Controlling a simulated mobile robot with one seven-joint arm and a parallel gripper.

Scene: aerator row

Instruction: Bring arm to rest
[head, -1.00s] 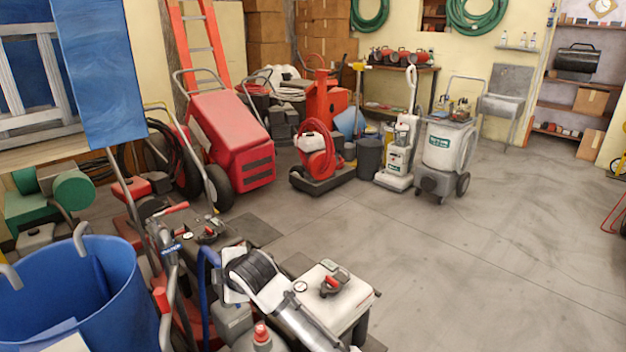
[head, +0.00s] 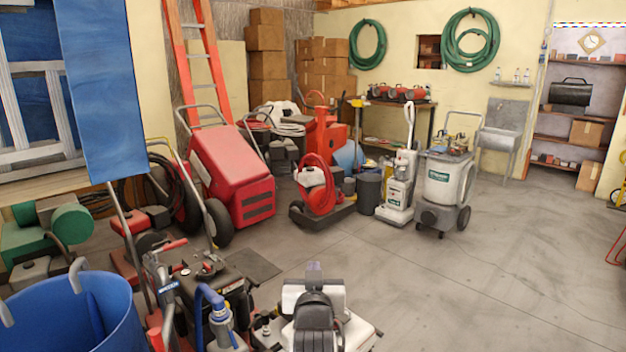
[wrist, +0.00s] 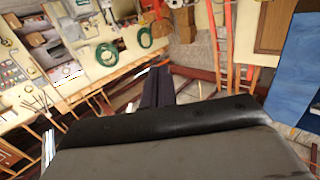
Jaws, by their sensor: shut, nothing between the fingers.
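My gripper (head: 314,268) shows at the bottom middle of the head view, at the far end of my white and black arm. In the wrist view its two dark fingers (wrist: 154,88) lie side by side and shut, with nothing between them. They point toward the back of the room. The gripper appears above and in front of the machines in the foreground and holds nothing.
A blue bin (head: 95,315) stands at the lower left, below a blue panel (head: 112,90). A red machine (head: 232,172), a white upright cleaner (head: 399,185) and a grey wheeled machine (head: 446,185) stand farther back. Green hoses (head: 470,40) hang on the wall. The floor (head: 520,270) at right is clear.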

